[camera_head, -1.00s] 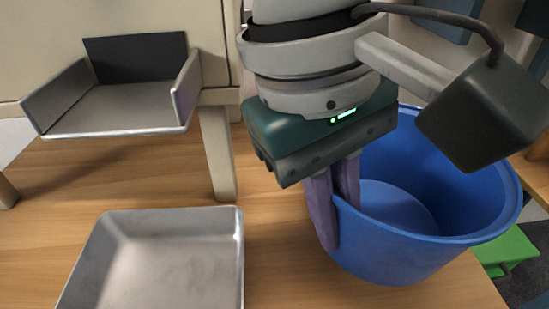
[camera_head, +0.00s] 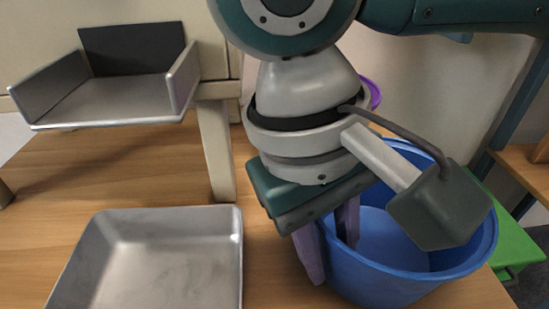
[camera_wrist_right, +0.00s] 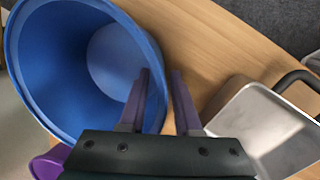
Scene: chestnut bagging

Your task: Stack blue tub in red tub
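The blue tub (camera_head: 375,285) stands upright at the right end of the wooden table; its inside looks empty. It also fills the left of the right wrist view (camera_wrist_right: 62,60). My right gripper (camera_head: 332,264) is over its near-left rim, fingers pointing down. In the right wrist view the fingers (camera_wrist_right: 160,72) are spread, one inside the tub and one outside, with the rim between them. No red tub can be made out. My left gripper is not in view.
A shallow metal tray (camera_head: 150,262) lies left of the tub. A metal chute (camera_head: 120,108) stands behind it. A purple object (camera_head: 374,93) shows partly behind my right arm. A green surface (camera_head: 512,240) lies past the table's right edge. Bare table separates tray and tub.

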